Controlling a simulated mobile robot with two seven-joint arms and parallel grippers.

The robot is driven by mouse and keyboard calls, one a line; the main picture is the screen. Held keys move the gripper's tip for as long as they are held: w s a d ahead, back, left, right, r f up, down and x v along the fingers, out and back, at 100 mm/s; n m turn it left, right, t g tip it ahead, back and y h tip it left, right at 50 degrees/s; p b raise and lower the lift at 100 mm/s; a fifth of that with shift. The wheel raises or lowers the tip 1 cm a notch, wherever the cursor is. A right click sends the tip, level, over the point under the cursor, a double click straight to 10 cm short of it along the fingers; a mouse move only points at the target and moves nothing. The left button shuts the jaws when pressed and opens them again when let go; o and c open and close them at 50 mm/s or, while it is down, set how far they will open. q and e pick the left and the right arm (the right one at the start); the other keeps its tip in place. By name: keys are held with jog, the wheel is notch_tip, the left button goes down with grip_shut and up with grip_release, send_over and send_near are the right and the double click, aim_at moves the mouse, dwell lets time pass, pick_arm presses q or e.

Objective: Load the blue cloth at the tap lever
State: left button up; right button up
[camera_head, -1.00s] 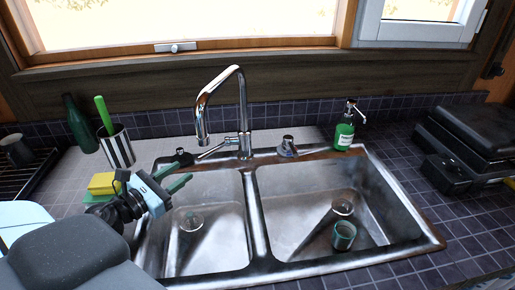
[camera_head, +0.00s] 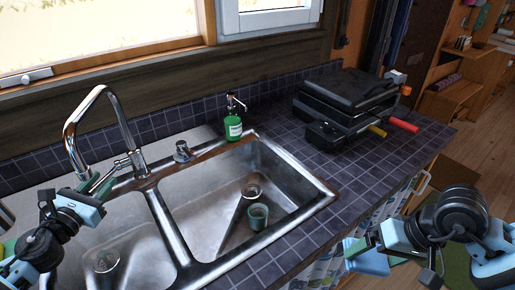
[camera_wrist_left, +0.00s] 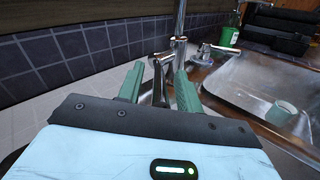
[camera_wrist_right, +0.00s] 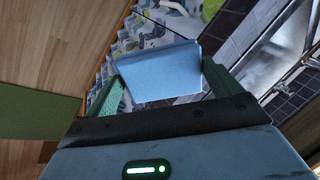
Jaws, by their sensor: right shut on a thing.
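The chrome tap (camera_head: 82,125) stands behind the double sink, and its lever (camera_head: 124,164) points to the left. My left gripper (camera_head: 98,186) is open near the lever's end. In the left wrist view a chrome part of the tap, apparently the lever (camera_wrist_left: 160,88), shows between the two green fingers (camera_wrist_left: 159,84); I cannot tell if they touch it. My right gripper (camera_head: 358,248) is shut on the blue cloth (camera_head: 368,262) in front of the counter's edge. The cloth also shows flat between the fingers in the right wrist view (camera_wrist_right: 163,74).
The sink (camera_head: 205,215) holds a green cup (camera_head: 258,216) in its right basin. A green soap bottle (camera_head: 233,125) stands behind it. A black grill (camera_head: 345,98) sits on the counter's right. A patterned curtain (camera_head: 396,205) hangs below the counter edge.

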pick_arm(q)
jog(key=shift+w, duration=0.25)
grip_shut()
pick_arm(e)
jog(key=shift+r, duration=0.15)
